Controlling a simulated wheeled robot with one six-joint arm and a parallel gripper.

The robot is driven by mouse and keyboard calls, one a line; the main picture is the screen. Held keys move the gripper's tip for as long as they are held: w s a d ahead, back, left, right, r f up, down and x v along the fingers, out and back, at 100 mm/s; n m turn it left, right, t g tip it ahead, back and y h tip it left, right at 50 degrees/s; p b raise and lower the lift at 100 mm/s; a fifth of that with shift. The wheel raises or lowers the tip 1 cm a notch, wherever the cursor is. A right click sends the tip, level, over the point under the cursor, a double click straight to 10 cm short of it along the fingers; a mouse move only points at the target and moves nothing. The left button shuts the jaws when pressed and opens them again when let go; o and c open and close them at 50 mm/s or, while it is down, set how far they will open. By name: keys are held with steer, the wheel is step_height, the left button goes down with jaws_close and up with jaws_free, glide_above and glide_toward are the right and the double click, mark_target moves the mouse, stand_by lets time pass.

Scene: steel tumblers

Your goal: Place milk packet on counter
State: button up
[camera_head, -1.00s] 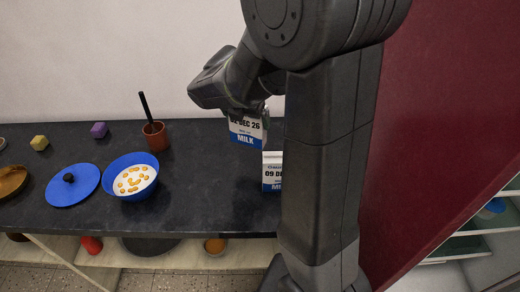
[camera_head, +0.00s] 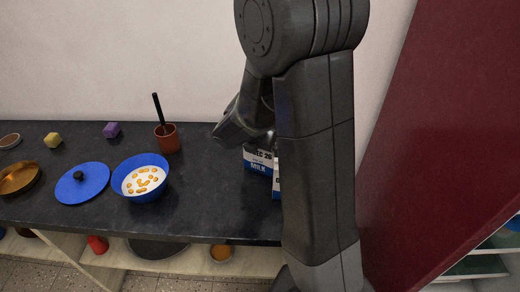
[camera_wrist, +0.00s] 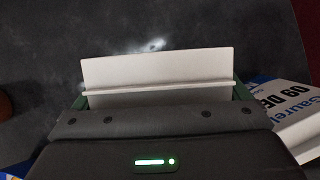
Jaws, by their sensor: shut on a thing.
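My gripper (camera_wrist: 160,97) is shut on a white and blue milk packet, whose white folded top (camera_wrist: 157,72) fills the middle of the wrist view. In the head view this packet (camera_head: 257,161) shows below my wrist, upright, at the back right of the dark counter (camera_head: 215,205). I cannot tell whether its base touches the counter. A second milk packet (camera_wrist: 282,103) stands close on the right in the wrist view. In the head view my arm hides most of the second packet (camera_head: 276,180).
A blue bowl (camera_head: 163,188) of white food, a blue lid (camera_head: 70,191) and a brown cup (camera_head: 172,143) with a dark handle stand to the left. The counter between bowl and packets is clear.

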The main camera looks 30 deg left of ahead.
steer(key=shift+f, duration=0.1)
steer(key=o, duration=1)
steer(key=p+v, duration=0.1)
steer(key=v, duration=1.1)
steer(key=shift+p, duration=0.3)
